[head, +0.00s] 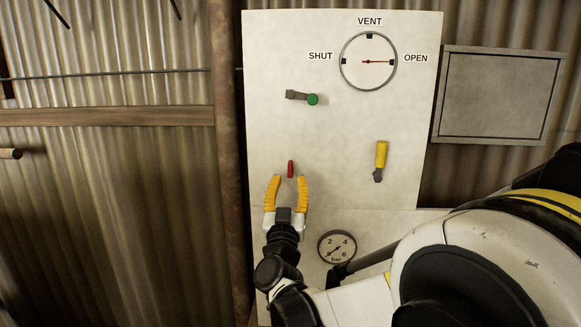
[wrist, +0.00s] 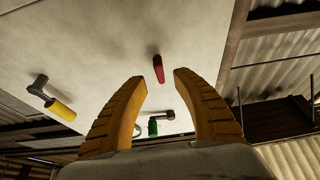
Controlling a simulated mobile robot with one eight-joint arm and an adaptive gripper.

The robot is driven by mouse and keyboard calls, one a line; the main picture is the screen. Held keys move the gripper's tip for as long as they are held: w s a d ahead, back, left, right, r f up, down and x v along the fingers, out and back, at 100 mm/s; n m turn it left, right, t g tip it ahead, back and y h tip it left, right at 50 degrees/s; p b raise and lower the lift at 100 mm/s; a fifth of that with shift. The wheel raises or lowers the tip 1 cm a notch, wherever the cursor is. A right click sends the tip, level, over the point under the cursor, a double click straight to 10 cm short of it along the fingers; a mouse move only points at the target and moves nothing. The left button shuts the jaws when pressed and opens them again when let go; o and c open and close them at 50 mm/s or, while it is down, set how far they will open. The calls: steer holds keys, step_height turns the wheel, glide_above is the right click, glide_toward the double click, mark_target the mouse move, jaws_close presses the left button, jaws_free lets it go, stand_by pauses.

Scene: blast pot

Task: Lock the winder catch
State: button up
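A small red catch (head: 290,169) sticks out of the pale panel (head: 345,190), near its left side. No label on it names it as the winder catch. My gripper (head: 288,182) is open and empty, with its yellow fingers spread just below the red catch in the head view. In the wrist view the red catch (wrist: 158,69) shows just beyond the gap between the fingertips (wrist: 160,78). I see no contact. Its mounting is hard to make out.
A green-knobbed lever (head: 312,99) lies sideways above; a yellow-handled lever (head: 381,155) stands upright at right. A dial (head: 368,61) points to OPEN. A bar gauge (head: 337,247) sits low, close to my arm. A rusty post (head: 226,150) borders the panel's left.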

mark_target(290, 171)
steer(key=x, duration=0.5)
steer(key=shift+w+r, duration=0.1)
jaws_close()
